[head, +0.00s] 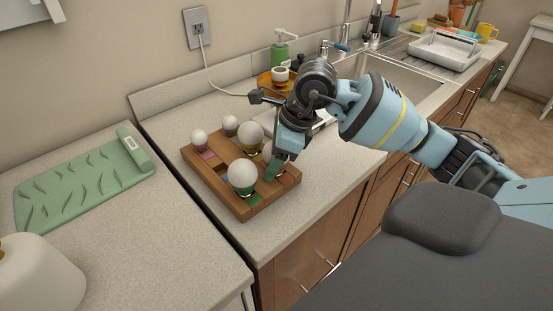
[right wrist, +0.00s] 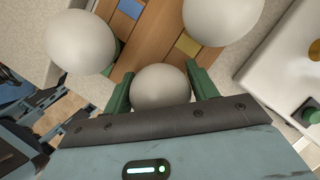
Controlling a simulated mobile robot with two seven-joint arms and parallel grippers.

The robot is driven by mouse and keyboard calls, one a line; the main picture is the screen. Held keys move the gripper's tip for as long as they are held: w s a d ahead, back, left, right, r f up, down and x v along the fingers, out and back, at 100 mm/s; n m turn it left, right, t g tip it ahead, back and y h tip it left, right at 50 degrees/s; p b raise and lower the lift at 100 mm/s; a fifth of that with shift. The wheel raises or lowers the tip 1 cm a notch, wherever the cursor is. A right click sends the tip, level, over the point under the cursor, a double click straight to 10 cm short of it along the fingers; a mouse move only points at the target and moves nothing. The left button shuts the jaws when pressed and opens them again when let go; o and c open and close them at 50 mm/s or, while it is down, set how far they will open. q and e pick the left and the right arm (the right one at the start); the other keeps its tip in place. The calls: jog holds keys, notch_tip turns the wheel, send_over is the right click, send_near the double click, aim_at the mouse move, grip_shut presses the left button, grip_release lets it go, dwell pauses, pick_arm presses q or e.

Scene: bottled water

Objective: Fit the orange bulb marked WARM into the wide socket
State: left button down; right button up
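A wooden socket board (head: 240,213) with coloured patches sits on the counter. Several white globe bulbs stand on it: a large one with a green base (head: 242,174), one with a yellowish base (head: 249,135), and two smaller ones at its far left (head: 199,138). My right gripper (head: 273,169) is low over the board's right part. In the right wrist view a white globe (right wrist: 160,86) lies between the green fingers, which appear to close on its sides. Its base and any WARM mark are hidden; no orange base is distinguishable. My left gripper is out of view.
A large globe stands close on either side of the held one in the right wrist view (right wrist: 82,42). A green mat (head: 85,188) lies on the left counter. A green soap dispenser (head: 280,54) and the sink (head: 390,78) are behind. The counter's front edge is near the board.

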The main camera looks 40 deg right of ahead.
jog(key=c, duration=0.6)
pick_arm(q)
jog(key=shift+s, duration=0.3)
pick_arm(e)
jog(key=shift+r, duration=0.1)
